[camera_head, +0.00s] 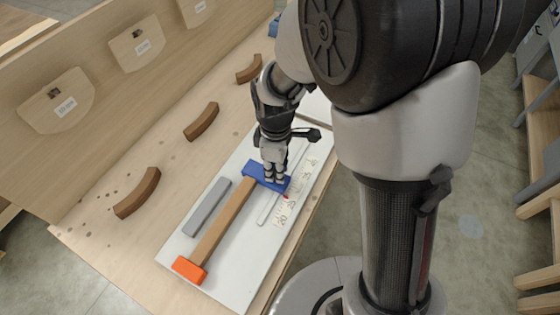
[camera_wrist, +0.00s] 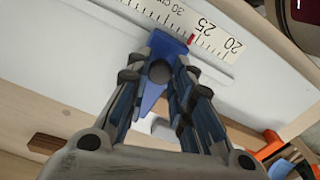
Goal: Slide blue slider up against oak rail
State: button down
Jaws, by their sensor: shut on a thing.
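The oak rail (camera_head: 222,224) is a long brown bar on the board. Its far end appears to meet the blue slider, but I cannot tell whether they touch. Its near end is at an orange block (camera_head: 189,269).
A grey bar (camera_head: 206,207) lies left of the rail. A printed scale (camera_head: 300,186) runs along the board's right side; a red mark (camera_wrist: 190,40) shows near 25. Curved brown pieces (camera_head: 137,194) lie on the bench, and a wooden panel (camera_head: 110,85) stands behind.

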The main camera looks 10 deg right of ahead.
jog(key=c, duration=1.4)
grip_release()
notch_tip(320, 180, up, 12)
jog(key=shift+r, duration=0.1)
jog(key=s+d+r+m+t, duration=0.2)
jog(key=s+d+r+m, duration=0.2)
jog(key=s+m, duration=0.3)
jog(key=s+d+r+m+t, duration=0.2)
jog(key=s+m, duration=0.4)
jog(key=s, duration=0.3)
jog(key=d+r, duration=0.1)
jog(key=d, duration=0.1)
jog(key=shift+s+d+r+m+t, duration=0.3)
jog(key=shift+s+d+r+m, duration=0.05)
jog(key=shift+m, duration=0.05)
